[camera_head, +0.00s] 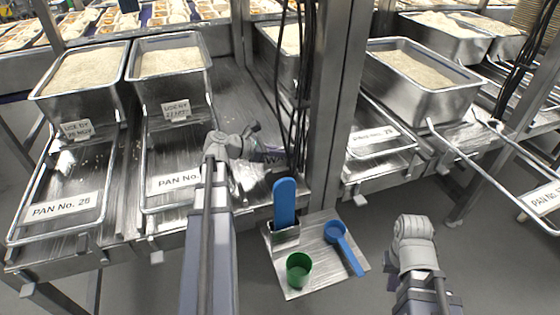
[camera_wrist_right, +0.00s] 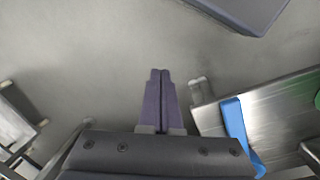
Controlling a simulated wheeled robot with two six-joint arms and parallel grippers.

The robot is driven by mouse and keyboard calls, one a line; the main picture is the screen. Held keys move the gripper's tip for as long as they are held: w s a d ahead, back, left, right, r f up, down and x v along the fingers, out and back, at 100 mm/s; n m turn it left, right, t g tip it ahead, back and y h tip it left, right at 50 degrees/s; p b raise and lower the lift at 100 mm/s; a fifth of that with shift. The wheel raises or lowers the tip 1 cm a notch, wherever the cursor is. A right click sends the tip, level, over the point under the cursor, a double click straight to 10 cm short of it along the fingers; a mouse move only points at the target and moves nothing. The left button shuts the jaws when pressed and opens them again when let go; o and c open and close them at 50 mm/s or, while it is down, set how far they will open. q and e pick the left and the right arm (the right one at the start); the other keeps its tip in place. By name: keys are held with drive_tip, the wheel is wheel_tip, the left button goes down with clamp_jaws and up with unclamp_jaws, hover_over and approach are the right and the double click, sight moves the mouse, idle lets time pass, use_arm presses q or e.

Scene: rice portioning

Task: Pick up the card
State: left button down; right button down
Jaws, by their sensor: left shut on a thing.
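My left gripper (camera_head: 276,157) reaches right from its wrist, beside the dark cables and the steel post. It is shut on a small pale card (camera_head: 268,158) with dark lettering, mostly hidden by the fingers. My right gripper (camera_wrist_right: 160,100) is shut and empty above the grey floor in the right wrist view; in the head view only its arm shows. Two other small cards with "USE BY" writing stand on the fronts of the left bins: one at the far left (camera_head: 76,130), one to its right (camera_head: 176,110).
Steel bins of rice (camera_head: 85,98) stand behind wire-framed pans (camera_head: 25,232). A small steel tray (camera_head: 290,288) carries a green cup (camera_head: 298,270), a blue scoop (camera_head: 345,248) and a holder with a blue paddle (camera_head: 284,205). Floor is open at lower right.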

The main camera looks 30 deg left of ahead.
use_arm(q)
wheel_tip(320, 180, up, 10)
drive_tip(key=p, duration=1)
drive_tip(key=shift+s, duration=0.1)
